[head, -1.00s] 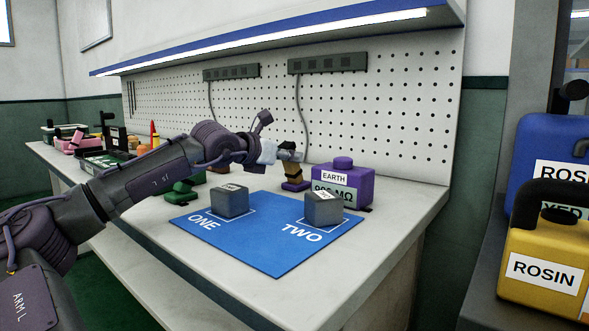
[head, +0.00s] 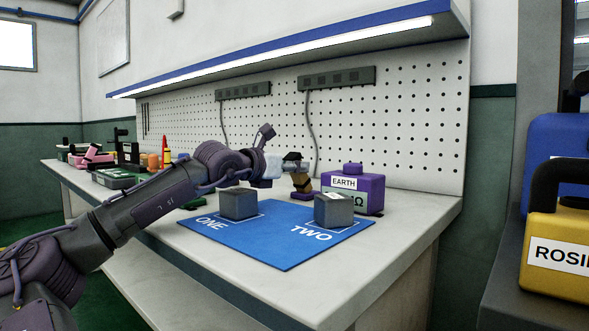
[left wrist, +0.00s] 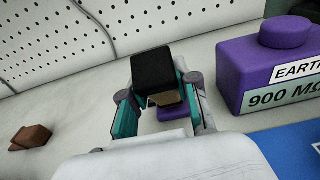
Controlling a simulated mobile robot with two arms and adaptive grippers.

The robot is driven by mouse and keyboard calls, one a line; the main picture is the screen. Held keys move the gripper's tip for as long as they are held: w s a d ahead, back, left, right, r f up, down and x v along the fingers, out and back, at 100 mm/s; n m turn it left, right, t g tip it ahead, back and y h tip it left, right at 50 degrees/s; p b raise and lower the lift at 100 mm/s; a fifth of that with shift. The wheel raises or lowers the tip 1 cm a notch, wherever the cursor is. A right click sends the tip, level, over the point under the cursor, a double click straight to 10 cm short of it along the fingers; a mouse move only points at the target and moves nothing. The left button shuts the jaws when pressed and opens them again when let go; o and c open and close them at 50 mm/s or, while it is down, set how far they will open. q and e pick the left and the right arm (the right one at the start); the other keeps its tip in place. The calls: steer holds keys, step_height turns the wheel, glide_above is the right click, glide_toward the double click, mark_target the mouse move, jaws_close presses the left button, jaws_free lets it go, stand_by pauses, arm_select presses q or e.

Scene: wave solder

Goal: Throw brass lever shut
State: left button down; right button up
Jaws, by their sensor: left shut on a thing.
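My left gripper (head: 297,167) is over the bench, behind the blue mat. In the left wrist view its teal fingers (left wrist: 160,87) are shut on a tan piece (left wrist: 166,99) with a black block-like top (left wrist: 157,68). A purple foot (left wrist: 172,114) shows below the tan piece. No other lever shows clearly. My right gripper is not in view.
A purple box marked EARTH (head: 367,194) stands right of the gripper. Two grey blocks, one on ONE (head: 238,206) and one on TWO (head: 333,213), sit on the blue mat (head: 262,243). A brown lump (left wrist: 31,137) lies left. The pegboard (head: 400,130) rises behind.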

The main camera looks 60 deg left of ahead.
arm_select(q)
steer(key=c, duration=1.3)
jaws_free()
steer(key=shift+d+f, duration=0.1)
steer(key=shift+f, duration=0.15)
steer(key=o, duration=0.5)
steer(key=shift+s+r, duration=0.1)
steer(key=shift+r, duration=0.05)
steer(key=shift+c, duration=0.2)
steer(key=shift+r, duration=0.2)
step_height(320, 180, up, 9)
steer(key=shift+f, duration=0.1)
steer(key=shift+r, duration=0.45)
